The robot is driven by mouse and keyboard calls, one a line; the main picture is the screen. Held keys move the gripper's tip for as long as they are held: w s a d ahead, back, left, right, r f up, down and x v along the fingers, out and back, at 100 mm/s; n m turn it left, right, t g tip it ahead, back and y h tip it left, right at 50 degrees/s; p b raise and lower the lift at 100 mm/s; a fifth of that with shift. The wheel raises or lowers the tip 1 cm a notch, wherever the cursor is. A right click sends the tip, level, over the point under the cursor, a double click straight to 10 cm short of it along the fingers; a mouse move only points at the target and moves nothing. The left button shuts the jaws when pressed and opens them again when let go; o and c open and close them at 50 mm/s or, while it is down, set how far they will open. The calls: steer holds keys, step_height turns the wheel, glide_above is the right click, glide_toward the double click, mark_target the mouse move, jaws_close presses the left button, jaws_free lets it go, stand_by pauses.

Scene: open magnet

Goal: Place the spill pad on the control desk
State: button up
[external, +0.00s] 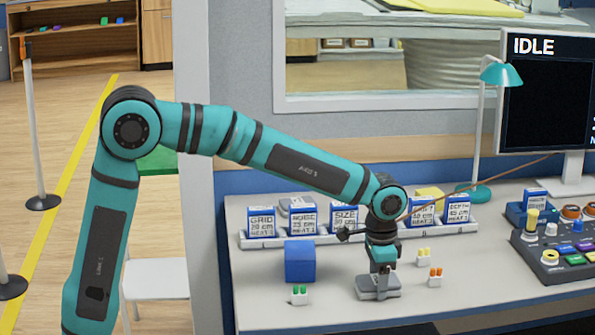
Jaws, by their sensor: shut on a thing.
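My gripper (379,272) points straight down over the control desk (330,305), right of a blue cube. It is shut on a small light-grey slab, which looks like the spill pad (378,290). The slab lies flat and level at the desk surface; I cannot tell whether it is touching or just above it. The fingertips are small and partly hidden against the grey slab.
A blue cube (300,261) and several small coloured-top pieces (435,277) stand near the slab. A rack (290,240) of labelled boxes runs behind. A teal lamp (480,130), monitor (545,95) and button console (560,255) are right. The front desk is fairly clear.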

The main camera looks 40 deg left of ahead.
mark_target(381, 283)
steer(key=o, duration=1)
steer(key=shift+f, duration=0.1)
steer(key=shift+c, duration=0.2)
step_height(381, 283, up, 12)
steer(key=shift+r, duration=0.2)
